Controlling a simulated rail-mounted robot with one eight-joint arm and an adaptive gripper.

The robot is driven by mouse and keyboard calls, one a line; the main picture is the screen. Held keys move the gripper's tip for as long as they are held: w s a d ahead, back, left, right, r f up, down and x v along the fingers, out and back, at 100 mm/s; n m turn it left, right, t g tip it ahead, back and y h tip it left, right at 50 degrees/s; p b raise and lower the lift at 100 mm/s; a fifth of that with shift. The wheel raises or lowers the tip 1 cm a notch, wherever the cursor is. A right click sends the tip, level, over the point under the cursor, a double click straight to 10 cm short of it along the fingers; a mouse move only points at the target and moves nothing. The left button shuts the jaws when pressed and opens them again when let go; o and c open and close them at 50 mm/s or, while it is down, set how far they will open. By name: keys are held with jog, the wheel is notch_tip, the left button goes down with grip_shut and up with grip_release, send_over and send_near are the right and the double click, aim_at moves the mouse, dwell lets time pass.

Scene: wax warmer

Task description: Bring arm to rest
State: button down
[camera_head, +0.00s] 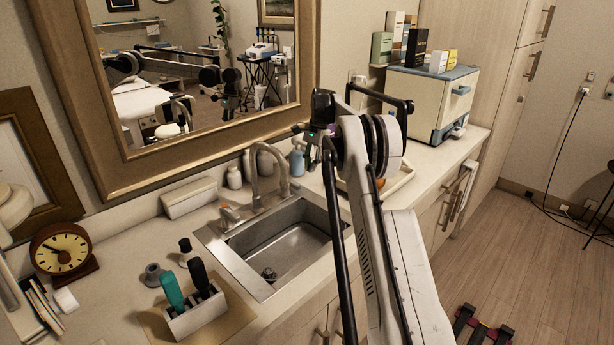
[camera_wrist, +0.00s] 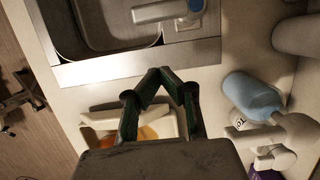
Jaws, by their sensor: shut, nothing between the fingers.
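My arm (camera_head: 375,230) reaches up and forward over the counter to the right of the sink, bent at the top. In the wrist view my gripper (camera_wrist: 161,73) is shut, its two green-black fingers meeting at the tips with nothing between them. The fingertips appear above the counter beside the sink, apart from the things around them. In the head view the wrist end is small and dark, and the fingers are hard to make out.
The sink (camera_head: 255,262) with its faucet (camera_head: 258,180) lies left of my arm. A blue bottle (camera_wrist: 250,95) and a tray (camera_wrist: 102,119) are near my gripper. A white cabinet (camera_head: 430,100) stands behind. A tool holder (camera_head: 195,315) and clock (camera_head: 62,249) are at left.

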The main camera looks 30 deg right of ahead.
jog(key=v, duration=0.7)
jog(key=shift+a+r, duration=0.2)
jog(key=shift+a, duration=0.05)
jog(key=s+a+r+n+t+h+b, duration=0.15)
jog(key=s+a+r+n, duration=0.25)
jog(key=a+r, duration=0.8)
jog(key=s+a+r+n+t, duration=0.2)
jog(key=s+a+r+n, duration=0.2)
jog(key=s+a, duration=0.75)
jog(key=s+a+f+n+t+h, duration=0.1)
jog(key=s+a+f+n+t, duration=0.15)
jog(key=s+a, duration=0.95)
jog(key=s+a+f+n, duration=0.1)
jog(key=s+f+n, duration=0.1)
jog(key=s+f, duration=0.4)
jog(key=s+a+f+n+t+b, duration=0.1)
jog(key=s+a+f+n, duration=0.1)
jog(key=s+f, duration=0.4)
jog(key=s+n, duration=0.1)
jog(key=s, duration=0.4)
jog(key=shift+a+t+b, duration=0.3)
jog(key=shift+a, duration=0.05)
